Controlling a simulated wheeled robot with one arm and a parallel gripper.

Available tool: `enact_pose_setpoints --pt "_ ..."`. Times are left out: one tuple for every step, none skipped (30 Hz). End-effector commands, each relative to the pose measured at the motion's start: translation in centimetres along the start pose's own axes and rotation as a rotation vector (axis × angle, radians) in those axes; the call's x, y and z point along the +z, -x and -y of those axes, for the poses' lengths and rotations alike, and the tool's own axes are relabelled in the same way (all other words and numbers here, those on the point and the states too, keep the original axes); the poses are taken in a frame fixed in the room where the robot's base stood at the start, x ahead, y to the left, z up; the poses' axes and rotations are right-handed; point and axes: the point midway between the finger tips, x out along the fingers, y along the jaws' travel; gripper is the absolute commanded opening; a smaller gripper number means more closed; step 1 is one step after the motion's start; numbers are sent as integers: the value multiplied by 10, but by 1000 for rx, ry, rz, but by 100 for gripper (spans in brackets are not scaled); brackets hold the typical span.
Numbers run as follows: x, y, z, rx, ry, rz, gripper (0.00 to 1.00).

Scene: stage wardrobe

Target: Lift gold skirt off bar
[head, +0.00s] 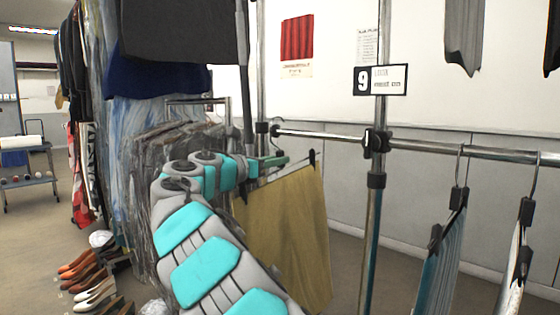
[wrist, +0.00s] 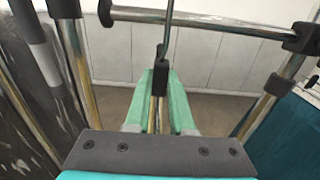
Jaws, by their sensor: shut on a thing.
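The gold skirt (head: 290,235) hangs clipped to a hanger, below and beside my gripper (head: 280,160) in the head view. A black clip shows at its upper right corner. In the wrist view my green fingers (wrist: 160,82) are shut around the skirt's hanger (wrist: 164,45), with a narrow strip of gold between them. The hanger's thin stem crosses in front of the bar (wrist: 205,22) and leaves the top of the picture. Whether its hook touches the bar is not visible. The bar (head: 325,135) also shows behind the skirt in the head view.
An upright post (head: 372,215) with a "9" sign (head: 380,80) stands right of the skirt. Teal garments (head: 440,255) hang farther right. Dark, crinkled garments (head: 165,150) crowd the left of my arm. Shoes (head: 85,275) lie on the floor at left.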

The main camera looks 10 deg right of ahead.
Motion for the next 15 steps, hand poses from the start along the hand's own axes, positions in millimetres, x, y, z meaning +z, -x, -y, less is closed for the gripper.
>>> enact_pose_setpoints --pt "1 2 0 1 -1 2 0" --pt "1 3 0 1 -1 2 0" --pt "1 4 0 1 -1 2 0" --pt "1 4 0 1 -1 2 0" --pt "1 4 0 0 -1 2 0" --pt "1 4 0 0 -1 1 0" --pt "1 4 0 0 -1 1 0" --pt "1 4 0 0 -1 1 0" --pt "1 4 0 0 0 1 0" --pt "1 4 0 0 0 1 0" --pt "1 4 0 0 0 1 0" --pt "1 4 0 0 0 1 0" --pt "1 5 0 0 -1 2 0" --pt "1 6 0 0 0 2 0" --pt "1 7 0 0 -1 2 0"
